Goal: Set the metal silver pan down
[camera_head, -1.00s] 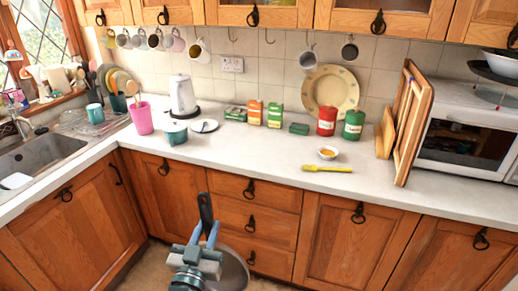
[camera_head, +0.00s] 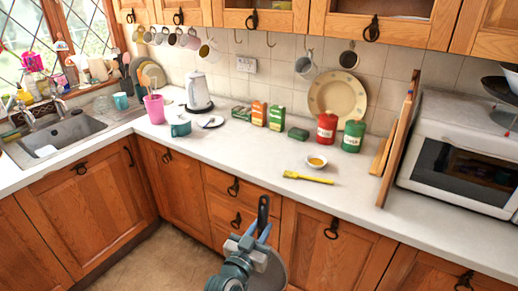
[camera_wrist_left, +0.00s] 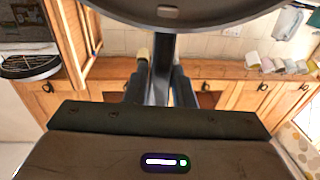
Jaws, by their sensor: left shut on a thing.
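The metal silver pan (camera_head: 273,268) shows in the head view at the bottom middle, tilted on edge, its round body partly hidden behind my left gripper. Its black handle (camera_head: 263,214) sticks up. My left gripper (camera_head: 256,238) is shut on the handle, in front of the lower cabinets and off the counter. In the left wrist view the pan (camera_wrist_left: 190,12) fills the top, and its handle (camera_wrist_left: 160,70) runs down between the fingers of my left gripper (camera_wrist_left: 162,82). My right gripper is in neither view.
The white counter (camera_head: 240,157) has clear room at its front middle. A yellow brush (camera_head: 308,178) and a small bowl (camera_head: 316,162) lie to the right. A teal pot (camera_head: 180,128), tins, leaning boards and a microwave (camera_head: 460,160) stand around. The sink (camera_head: 62,137) is at left.

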